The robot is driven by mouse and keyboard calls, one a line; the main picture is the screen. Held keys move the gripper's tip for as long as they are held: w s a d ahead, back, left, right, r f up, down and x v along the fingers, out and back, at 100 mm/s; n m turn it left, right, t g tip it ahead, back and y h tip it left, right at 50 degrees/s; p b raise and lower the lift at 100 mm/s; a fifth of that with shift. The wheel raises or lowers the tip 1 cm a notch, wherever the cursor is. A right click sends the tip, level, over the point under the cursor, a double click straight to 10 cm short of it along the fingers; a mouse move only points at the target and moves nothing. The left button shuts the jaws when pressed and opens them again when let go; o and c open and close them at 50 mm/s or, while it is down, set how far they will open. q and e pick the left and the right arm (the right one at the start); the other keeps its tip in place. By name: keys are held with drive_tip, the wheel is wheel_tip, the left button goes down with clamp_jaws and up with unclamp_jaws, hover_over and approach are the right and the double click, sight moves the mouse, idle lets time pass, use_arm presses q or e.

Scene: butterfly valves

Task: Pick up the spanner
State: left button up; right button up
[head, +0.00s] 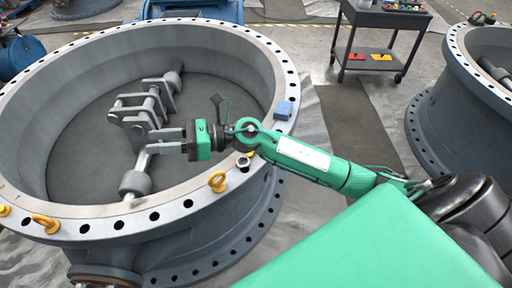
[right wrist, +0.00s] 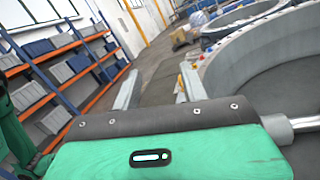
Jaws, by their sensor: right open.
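My right gripper (head: 163,141) reaches left over the near rim of the big grey valve ring (head: 232,215), above the ring's inside. In the right wrist view my right gripper (right wrist: 158,92) has its two grey fingers wide apart. Nothing shows between them but floor further off. I cannot make out a spanner for sure in either view. It may be hidden behind my arm or lie outside the frames. My left gripper is not in view.
A shaft with brackets (head: 140,115) crosses the ring's inside, close to my right gripper. On the rim are a blue block (head: 284,110) and a yellow eyebolt (head: 217,182). A second valve (head: 470,110) stands at right, a tool cart (head: 383,30) behind. Shelves (right wrist: 70,70) stand left in the wrist view.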

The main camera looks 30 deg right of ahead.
drive_tip(key=w+d+f+n+g+h, duration=0.3)
drive_tip(key=d+f+n+g+h, duration=0.3)
drive_tip(key=d+f+n+h, duration=0.35)
drive_tip(key=w+d+r+n+h, duration=0.15)
drive_tip(key=d+h, duration=0.75)
drive_tip(key=d, duration=1.1)
drive_tip(key=shift+n+g, duration=0.3)
drive_tip(key=shift+g, duration=0.1)
drive_tip(key=f, duration=0.7)
drive_tip(key=shift+w+d+f, duration=0.1)
drive_tip(key=shift+w+d, duration=0.25)
drive_tip(key=shift+w+a+f, duration=0.15)
drive_tip(key=shift+f, duration=1.5)
drive_tip(key=shift+w+a+f, duration=0.1)
drive_tip(key=shift+w+f, duration=0.05)
drive_tip(key=shift+f, duration=1.5)
clamp_jaws()
